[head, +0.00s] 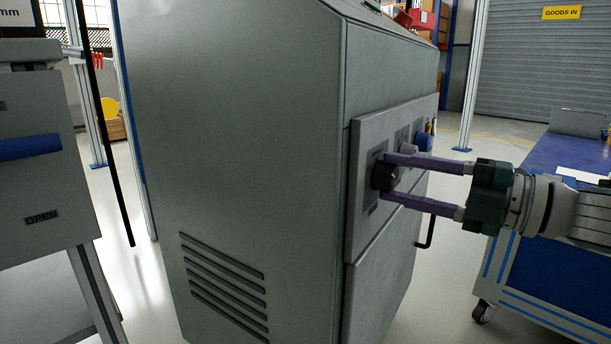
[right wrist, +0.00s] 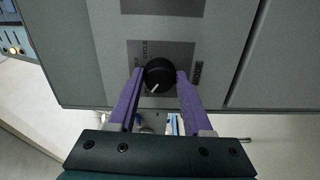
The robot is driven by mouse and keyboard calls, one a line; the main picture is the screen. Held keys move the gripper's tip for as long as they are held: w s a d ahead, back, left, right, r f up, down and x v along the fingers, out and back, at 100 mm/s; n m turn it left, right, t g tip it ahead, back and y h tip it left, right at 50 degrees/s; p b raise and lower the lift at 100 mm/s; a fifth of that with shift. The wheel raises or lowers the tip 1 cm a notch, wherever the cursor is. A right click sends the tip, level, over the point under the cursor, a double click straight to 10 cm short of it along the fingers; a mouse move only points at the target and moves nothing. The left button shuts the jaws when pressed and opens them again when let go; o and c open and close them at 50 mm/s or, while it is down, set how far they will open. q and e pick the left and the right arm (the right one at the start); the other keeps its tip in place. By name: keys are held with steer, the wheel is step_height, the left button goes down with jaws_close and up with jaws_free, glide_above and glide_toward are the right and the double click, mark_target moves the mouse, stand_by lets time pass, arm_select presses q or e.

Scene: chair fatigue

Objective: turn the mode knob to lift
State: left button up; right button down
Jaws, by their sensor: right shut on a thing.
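The mode knob (right wrist: 159,76) is a round black knob with a white pointer line, on a dark label plate (right wrist: 137,52) marked MODE and CYCLE. In the right wrist view the pointer slants toward the lower left; the label there is hidden or too small to read. In the head view the knob (head: 381,174) is on the cabinet's side panel. My right gripper (head: 387,176) reaches in from the right, its purple fingers on either side of the knob. It is shut on the knob, as the right wrist view (right wrist: 159,80) also shows. My left gripper is not in view.
The grey cabinet (head: 235,130) fills the middle, with vent slots low on its front. Other controls, one of them blue (head: 424,141), sit farther along the panel. A blue-topped cart (head: 540,280) stands at right. A grey unit marked OPEN (head: 40,190) stands at left.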

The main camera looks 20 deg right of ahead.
steer(key=shift+n, duration=0.5)
steer(key=shift+c, duration=1.6)
jaws_free()
steer(key=shift+s, duration=0.1)
steer(key=shift+s+d, duration=0.25)
steer(key=p+v, duration=0.3)
steer(key=v, duration=0.6)
